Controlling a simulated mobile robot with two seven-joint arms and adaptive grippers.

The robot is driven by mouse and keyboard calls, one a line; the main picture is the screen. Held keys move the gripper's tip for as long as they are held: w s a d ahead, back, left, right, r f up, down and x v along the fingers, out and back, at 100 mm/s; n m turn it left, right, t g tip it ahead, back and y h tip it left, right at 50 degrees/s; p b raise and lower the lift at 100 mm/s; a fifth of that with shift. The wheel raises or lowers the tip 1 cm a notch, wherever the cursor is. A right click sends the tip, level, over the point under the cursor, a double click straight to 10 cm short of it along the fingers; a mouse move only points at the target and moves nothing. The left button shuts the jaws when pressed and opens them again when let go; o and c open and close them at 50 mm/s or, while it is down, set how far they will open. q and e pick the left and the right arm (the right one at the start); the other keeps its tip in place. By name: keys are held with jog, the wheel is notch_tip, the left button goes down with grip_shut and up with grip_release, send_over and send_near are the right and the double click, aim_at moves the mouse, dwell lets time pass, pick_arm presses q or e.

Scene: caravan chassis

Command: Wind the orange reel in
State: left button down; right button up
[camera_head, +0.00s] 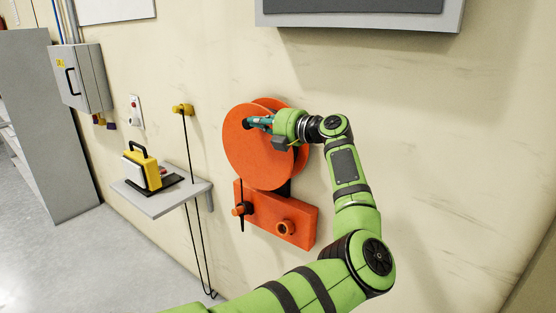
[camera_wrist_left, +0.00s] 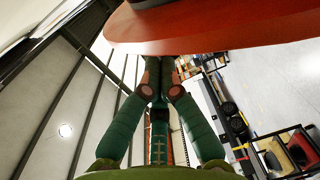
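The orange reel (camera_head: 250,158) is a large round disc on the wall, with a second disc behind it. A dark handle (camera_head: 247,123) stands out from the upper part of its face. My left gripper (camera_head: 258,122) reaches it from the right, in front of the disc. In the left wrist view its fingers (camera_wrist_left: 163,82) close together around the dark handle, just under the reel's orange rim (camera_wrist_left: 220,32). The exact contact is partly hidden by the fingers. My right gripper is in neither view.
To the left, a grey shelf (camera_head: 160,201) carries a yellow-and-white device (camera_head: 143,167). A black cable (camera_head: 192,190) hangs from a yellow wall fitting (camera_head: 182,109).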

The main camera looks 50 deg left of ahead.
pick_arm(q)
jog(key=shift+s+a+r+t+h+p, duration=0.15)
jog(key=shift+a+r+p, duration=0.1)
jog(key=shift+a+p, duration=0.25)
jog(key=shift+s+a+r+t+h+p, duration=0.15)
jog(key=shift+a+r+p, duration=0.15)
jog(key=shift+a, duration=0.3)
